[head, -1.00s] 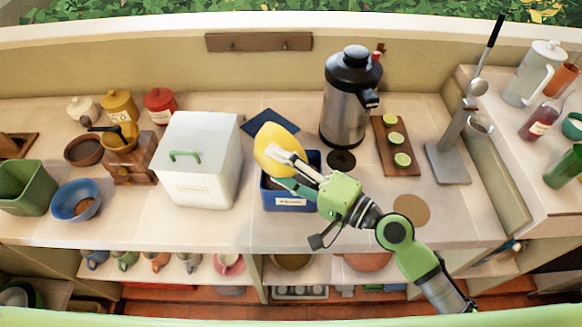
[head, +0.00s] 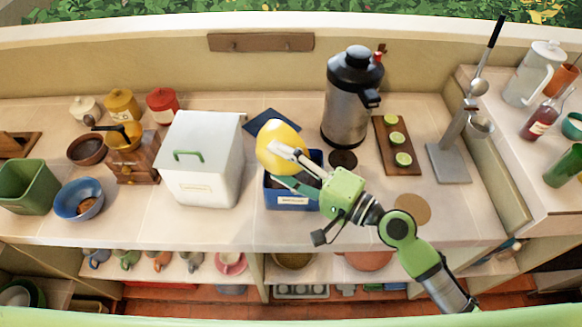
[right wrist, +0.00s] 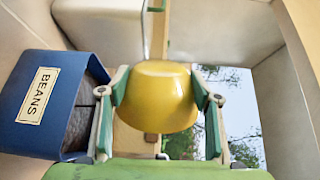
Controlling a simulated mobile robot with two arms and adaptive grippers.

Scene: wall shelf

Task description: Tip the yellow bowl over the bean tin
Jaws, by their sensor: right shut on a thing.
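The yellow bowl (head: 284,132) is held in the air by my right gripper (head: 280,162), at the back part of the bean tin and partly over it. The bowl is tilted; I cannot tell whether anything is left in it. In the right wrist view the bowl (right wrist: 158,95) sits between the two fingers. The bean tin (head: 292,202) is a blue open box with a pale label on the counter. In the right wrist view the tin (right wrist: 55,68) is at the left, its label reading BEANS, with a dark inside. The gripper hides part of its opening. My left gripper is not in view.
A white bin with a green handle (head: 201,152) stands close left of the tin. A steel urn (head: 347,110) stands behind right, beside a wooden board (head: 398,150) with green-topped pieces. A dark blue flat piece (head: 270,122) lies behind the bowl.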

